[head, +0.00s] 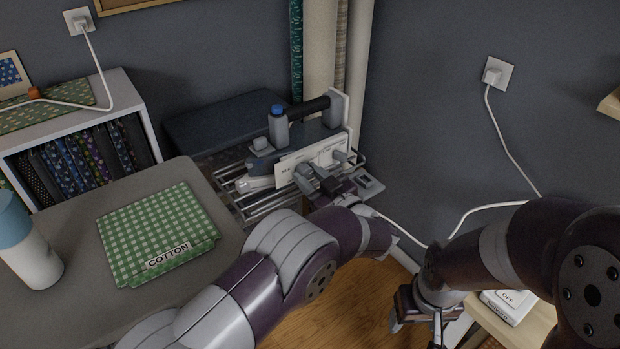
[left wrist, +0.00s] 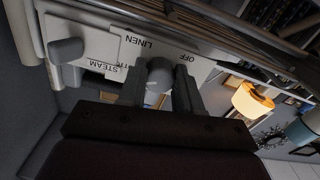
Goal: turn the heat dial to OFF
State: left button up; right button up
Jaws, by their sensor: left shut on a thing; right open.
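The heat dial (left wrist: 158,72) is a round grey knob on a pale panel (left wrist: 100,42) marked STEAM, LINEN and OFF. My left gripper (left wrist: 160,92) is shut on the dial, one finger on each side. A white patch shows on the dial, but I cannot tell where its pointer aims. In the head view the panel (head: 318,152) faces forward on a grey pressing machine, with my left gripper (head: 313,181) at its front. My right gripper (head: 420,318) hangs open and empty at the lower right, away from the panel.
A second grey knob (left wrist: 66,50) sits beside the STEAM label. A white box marked OFF (head: 512,303) lies at lower right. A folded green cloth (head: 158,228) and a bottle (head: 30,250) stand left.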

pick_arm(q)
jog(key=n+b, duration=0.1)
jog(key=n, duration=0.1)
jog(key=n+b, duration=0.3)
jog(key=shift+f+n+b, duration=0.25)
jog(key=shift+n+b, duration=0.15)
jog(key=n+b, duration=1)
jog(key=b, duration=0.1)
jog(key=shift+w+d, duration=0.1)
jog(key=n+b, duration=0.5)
jog(key=b, duration=0.1)
jog(key=n+b, duration=0.5)
jog(key=b, duration=0.1)
jog(key=shift+r+n, duration=0.2)
jog(key=shift+n, duration=0.2)
jog(key=n+b, duration=0.3)
jog(key=shift+r+n, duration=0.1)
jog(key=shift+n, duration=0.2)
jog(key=n+b, duration=0.2)
jog(key=n, duration=0.1)
jog(key=shift+n+b, duration=0.3)
jog(key=shift+b, duration=0.05)
jog(key=n+b, duration=0.1)
jog(key=n, duration=0.2)
jog(key=shift+r+n+b, duration=0.1)
jog(key=shift+n+b, duration=0.2)
jog(key=shift+b, duration=0.1)
jog(key=shift+a+r+n+b, duration=0.15)
jog(key=shift+n+b, duration=0.4)
jog(key=shift+n, duration=1.25)
